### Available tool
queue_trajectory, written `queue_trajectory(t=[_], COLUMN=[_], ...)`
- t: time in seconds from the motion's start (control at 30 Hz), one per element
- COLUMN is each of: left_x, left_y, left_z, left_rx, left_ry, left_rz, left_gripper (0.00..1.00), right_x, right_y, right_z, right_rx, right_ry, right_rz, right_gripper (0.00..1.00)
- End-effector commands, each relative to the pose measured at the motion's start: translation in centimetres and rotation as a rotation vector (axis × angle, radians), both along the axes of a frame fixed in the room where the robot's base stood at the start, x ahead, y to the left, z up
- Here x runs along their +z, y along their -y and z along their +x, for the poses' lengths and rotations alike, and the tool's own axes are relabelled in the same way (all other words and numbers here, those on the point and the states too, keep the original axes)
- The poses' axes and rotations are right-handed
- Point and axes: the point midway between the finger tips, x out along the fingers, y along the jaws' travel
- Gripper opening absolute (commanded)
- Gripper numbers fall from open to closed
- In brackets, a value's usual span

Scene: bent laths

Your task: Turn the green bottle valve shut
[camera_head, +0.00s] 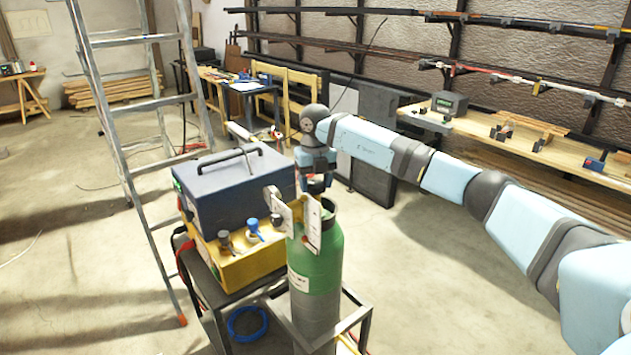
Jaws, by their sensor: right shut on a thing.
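The green bottle (318,262) stands upright in a metal frame at the lower middle, with a green upper part, a pale label and a grey lower body. My right gripper (296,226) is above the bottle top, its arm coming in from the right. Its pale finger plates are closed on the bottle's valve, which is mostly hidden behind them. I cannot tell how far the valve is turned. My left gripper is not in view.
A dark blue box (232,187) with a handle sits on a yellow unit (252,258) with blue and grey knobs, left of the bottle. A stepladder (127,120) stands further left. A long bench (500,145) lines the back right. The floor at left is mostly clear.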

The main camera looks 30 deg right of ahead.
Motion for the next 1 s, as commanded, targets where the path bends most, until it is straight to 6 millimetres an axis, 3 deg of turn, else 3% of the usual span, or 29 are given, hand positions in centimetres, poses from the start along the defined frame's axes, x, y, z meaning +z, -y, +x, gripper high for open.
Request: queue_trajectory(t=[1.0], left_x=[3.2], left_y=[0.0], left_z=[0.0], left_rx=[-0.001], left_ry=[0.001], left_rz=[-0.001], left_gripper=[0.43], right_x=[0.2], right_y=[0.0], right_z=[0.0], right_rx=[-0.921], right_ry=[0.001], right_rz=[0.001], right_gripper=[0.33])
